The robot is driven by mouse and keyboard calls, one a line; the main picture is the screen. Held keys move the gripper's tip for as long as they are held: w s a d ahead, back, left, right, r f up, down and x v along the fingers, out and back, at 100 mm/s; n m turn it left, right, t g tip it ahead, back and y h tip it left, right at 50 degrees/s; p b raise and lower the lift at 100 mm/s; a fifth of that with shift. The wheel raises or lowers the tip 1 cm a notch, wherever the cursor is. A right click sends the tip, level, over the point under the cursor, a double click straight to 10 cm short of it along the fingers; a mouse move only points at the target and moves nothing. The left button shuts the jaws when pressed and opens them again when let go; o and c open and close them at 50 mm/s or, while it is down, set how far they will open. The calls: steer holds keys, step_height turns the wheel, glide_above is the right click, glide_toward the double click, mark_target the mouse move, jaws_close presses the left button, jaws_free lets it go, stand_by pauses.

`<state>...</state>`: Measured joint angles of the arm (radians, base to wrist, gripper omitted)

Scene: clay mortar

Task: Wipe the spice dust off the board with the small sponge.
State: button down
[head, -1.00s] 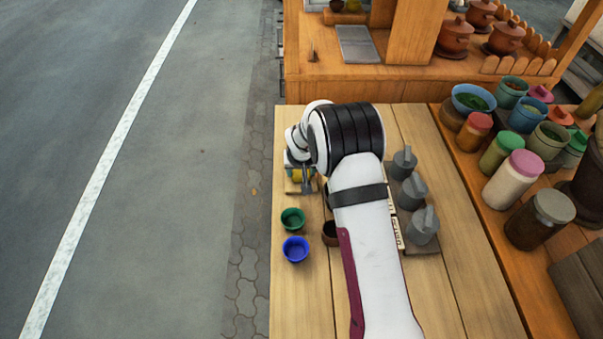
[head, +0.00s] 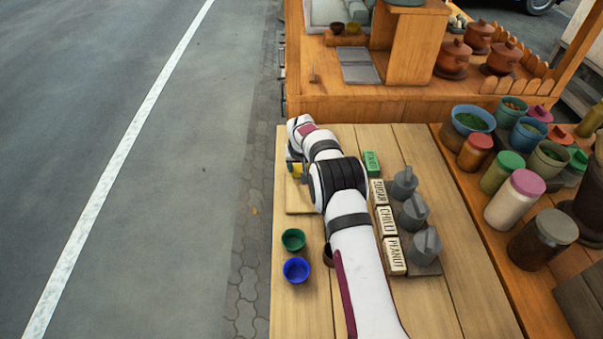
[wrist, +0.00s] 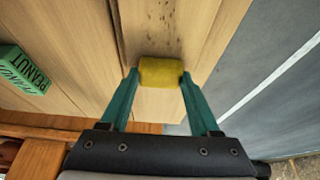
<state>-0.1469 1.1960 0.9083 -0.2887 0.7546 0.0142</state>
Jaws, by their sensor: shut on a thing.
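My gripper (wrist: 160,75) is shut on the yellow sponge (wrist: 160,72), with one teal finger at each side of it. In the head view the sponge (head: 296,169) shows at the far left part of the table, partly covered by my arm. The pale wooden board (wrist: 198,52) lies under the sponge in the wrist view. Its near part also shows in the head view (head: 299,203). Dark specks of spice dust (wrist: 160,22) lie on the board beyond the sponge. I cannot tell whether the sponge touches the board.
Green (head: 293,239) and blue (head: 296,270) cups stand near the table's left edge. A green block (head: 371,163), also in the wrist view (wrist: 22,70), and labelled white blocks (head: 387,221) stand right of my arm, beside grey lidded pots (head: 412,211). Jars crowd the right counter.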

mark_target(302, 203)
steer(key=shift+s, duration=5.85)
step_height(302, 203, up, 8)
steer(key=shift+w+d+r, duration=0.1)
steer(key=shift+w, duration=0.05)
